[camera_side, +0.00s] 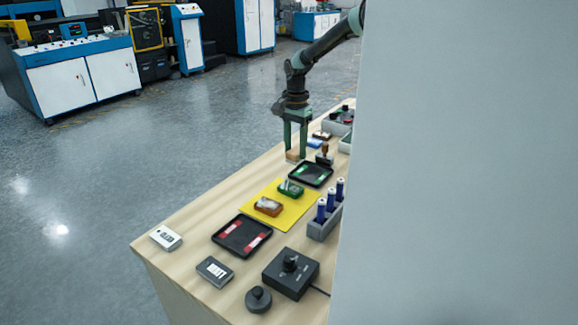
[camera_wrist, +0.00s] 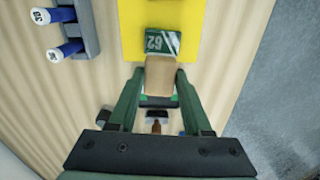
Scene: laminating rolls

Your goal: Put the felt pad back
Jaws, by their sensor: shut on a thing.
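My gripper (camera_wrist: 158,85) is shut on a tan block, seemingly the felt pad (camera_wrist: 161,76). In the side view my gripper (camera_side: 293,154) points down with the tan block (camera_side: 292,155) at its fingertips, low over the bench's far left edge. I cannot tell whether it touches the bench. In the wrist view a green, white-striped face marked 62 (camera_wrist: 162,41) shows right at the block's upper end. I cannot tell if it belongs to it. A yellow mat (camera_side: 246,206) carries a green block (camera_side: 290,188) and a brown-orange block (camera_side: 268,206).
A black tray with green marks (camera_side: 311,174) lies near my gripper. A stamp (camera_side: 325,154) stands just right of it. Nearer are a black tray with red marks (camera_side: 241,236), a pen rack (camera_side: 323,222) and a black knob box (camera_side: 291,273). A grey wall (camera_side: 460,170) hides the right side.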

